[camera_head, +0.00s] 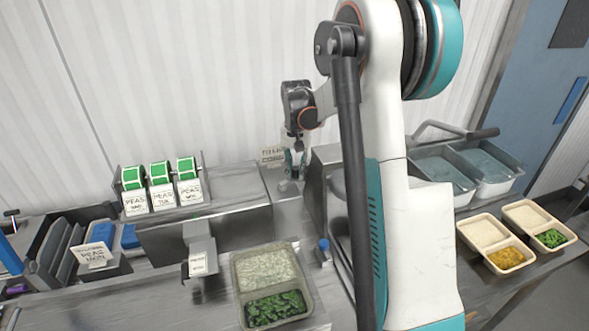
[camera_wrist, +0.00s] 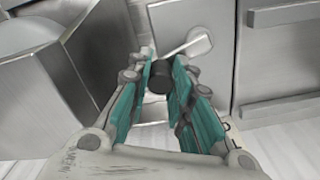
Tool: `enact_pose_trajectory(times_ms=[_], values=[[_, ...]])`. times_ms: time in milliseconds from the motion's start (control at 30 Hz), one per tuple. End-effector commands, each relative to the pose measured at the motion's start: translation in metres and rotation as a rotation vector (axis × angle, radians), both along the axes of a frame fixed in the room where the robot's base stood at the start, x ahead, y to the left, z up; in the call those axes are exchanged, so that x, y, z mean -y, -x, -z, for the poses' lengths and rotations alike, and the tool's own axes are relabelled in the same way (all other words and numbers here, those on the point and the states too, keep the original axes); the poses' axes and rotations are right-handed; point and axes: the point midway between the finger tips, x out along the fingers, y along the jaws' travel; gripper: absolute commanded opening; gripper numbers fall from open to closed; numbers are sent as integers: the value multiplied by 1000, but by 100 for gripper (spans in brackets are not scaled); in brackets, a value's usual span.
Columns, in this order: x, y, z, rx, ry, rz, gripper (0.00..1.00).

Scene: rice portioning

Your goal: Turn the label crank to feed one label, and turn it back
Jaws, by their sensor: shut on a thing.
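The label crank shows in the wrist view as a pale arm (camera_wrist: 184,47) on a round pivot plate at the grey metal housing, with a dark knob (camera_wrist: 159,77) at its lower left end. My gripper (camera_wrist: 163,84) has its teal finger pads on both sides of the knob and is shut on it. In the head view my gripper (camera_head: 294,163) is small, at the back of the counter beside a metal housing, and the crank is hard to make out there. A white label (camera_head: 198,263) sits at the metal chute in front.
Several green label rolls marked PEAS (camera_head: 161,175) stand on a rack at left. A tray of rice and peas (camera_head: 237,291) stands at the counter front. Filled trays (camera_head: 463,231) and steel pans (camera_head: 413,160) are at right. A blue-capped item (camera_head: 324,245) stands near my arm.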

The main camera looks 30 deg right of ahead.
Motion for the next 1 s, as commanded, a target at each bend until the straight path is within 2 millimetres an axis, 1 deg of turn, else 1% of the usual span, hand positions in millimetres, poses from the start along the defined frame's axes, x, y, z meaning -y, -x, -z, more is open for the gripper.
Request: enact_pose_trajectory(times_ms=[467, 1000], values=[[-4, 24, 1, 0, 0, 443, 0], [-20, 45, 1, 0, 0, 955, 0]])
